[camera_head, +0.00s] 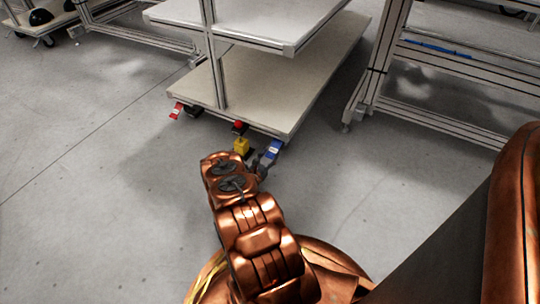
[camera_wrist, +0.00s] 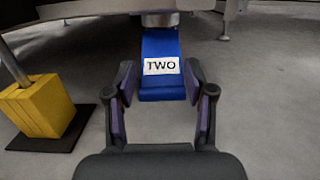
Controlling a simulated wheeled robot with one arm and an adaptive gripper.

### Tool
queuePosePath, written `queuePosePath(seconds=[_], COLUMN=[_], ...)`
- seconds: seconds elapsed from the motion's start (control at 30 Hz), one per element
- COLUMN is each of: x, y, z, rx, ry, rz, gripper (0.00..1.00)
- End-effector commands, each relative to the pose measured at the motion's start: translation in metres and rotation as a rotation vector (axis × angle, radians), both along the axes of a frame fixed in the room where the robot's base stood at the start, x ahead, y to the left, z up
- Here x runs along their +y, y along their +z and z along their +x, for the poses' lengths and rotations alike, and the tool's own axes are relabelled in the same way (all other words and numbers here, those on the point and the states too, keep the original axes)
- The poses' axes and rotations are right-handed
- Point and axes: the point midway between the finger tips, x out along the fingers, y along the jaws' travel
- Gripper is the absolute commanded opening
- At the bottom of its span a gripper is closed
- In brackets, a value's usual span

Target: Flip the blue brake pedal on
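The blue brake pedal (camera_head: 272,151) sits low at the near right corner of the cart (camera_head: 240,75). In the wrist view the blue pedal (camera_wrist: 160,62) carries a white label reading TWO, and its upper end meets a round metal part under the cart. My gripper (camera_head: 264,162) is close in front of the pedal in the head view. In the wrist view my gripper (camera_wrist: 160,88) is open, with one finger on each side of the pedal's lower end. Small gaps show between the fingers and the pedal; contact cannot be told.
A yellow block (camera_wrist: 40,108) on a black base stands left of the gripper; it also shows in the head view (camera_head: 241,146). A red pedal (camera_head: 177,110) is at the cart's left corner, and a red-topped part (camera_head: 239,127) is above the yellow block. Open floor lies left.

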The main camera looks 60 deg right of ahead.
Motion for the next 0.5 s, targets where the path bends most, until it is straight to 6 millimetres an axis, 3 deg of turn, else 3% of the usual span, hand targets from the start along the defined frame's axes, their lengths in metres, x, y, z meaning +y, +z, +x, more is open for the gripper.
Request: queuePosePath(seconds=[0.03, 0.13, 0.5], x=[0.008, 0.016, 0.078], y=[-0.017, -0.018, -0.013], z=[-0.004, -0.005, -0.005], rx=[0.014, 0.017, 0.006], ry=[0.002, 0.002, 0.0], rz=[0.032, 0.032, 0.011], gripper=[0.78, 0.88, 0.88])
